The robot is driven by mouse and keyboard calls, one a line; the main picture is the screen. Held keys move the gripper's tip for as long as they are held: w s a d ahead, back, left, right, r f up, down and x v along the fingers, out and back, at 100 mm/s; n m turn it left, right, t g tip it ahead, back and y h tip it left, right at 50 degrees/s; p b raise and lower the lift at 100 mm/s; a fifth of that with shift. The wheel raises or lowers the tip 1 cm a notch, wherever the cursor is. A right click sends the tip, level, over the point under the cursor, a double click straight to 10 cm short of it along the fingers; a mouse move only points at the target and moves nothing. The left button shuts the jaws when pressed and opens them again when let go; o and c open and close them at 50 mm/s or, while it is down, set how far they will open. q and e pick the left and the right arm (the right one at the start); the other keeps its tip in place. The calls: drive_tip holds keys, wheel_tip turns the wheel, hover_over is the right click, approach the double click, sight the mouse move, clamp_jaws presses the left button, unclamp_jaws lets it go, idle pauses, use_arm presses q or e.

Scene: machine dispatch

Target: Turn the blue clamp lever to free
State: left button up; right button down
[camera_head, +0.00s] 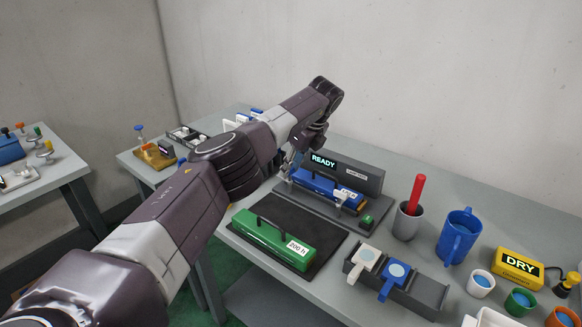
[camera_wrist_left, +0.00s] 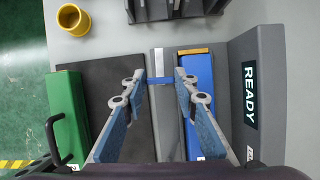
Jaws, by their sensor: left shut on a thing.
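The blue clamp lever (camera_wrist_left: 160,83) is a short blue bar beside the blue unit in the left wrist view. The blue unit (camera_head: 318,183) sits in the grey fixture (camera_head: 375,181), whose display (camera_head: 323,161) reads READY. It also shows in the left wrist view (camera_wrist_left: 199,75). My right gripper is not in view.
A green box (camera_head: 262,236) labelled 200 h lies on a black mat (camera_head: 322,250) in front of the fixture. A grey cup (camera_head: 405,224) with a red stick and a blue mug (camera_head: 459,238) stand to the right. A yellow ring-like cup (camera_wrist_left: 73,19) stands beyond the mat.

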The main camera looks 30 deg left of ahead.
use_arm(q)
drive_tip(key=shift+w+r+n, duration=0.1)
drive_tip(key=shift+r+n, duration=0.05)
drive_tip(key=shift+n, duration=0.25)
idle(0.3)
drive_tip(key=o, duration=1.2)
drive_tip(key=shift+c, duration=0.2)
drive_tip(key=v, duration=1.2)
drive_tip(key=shift+w, duration=0.1)
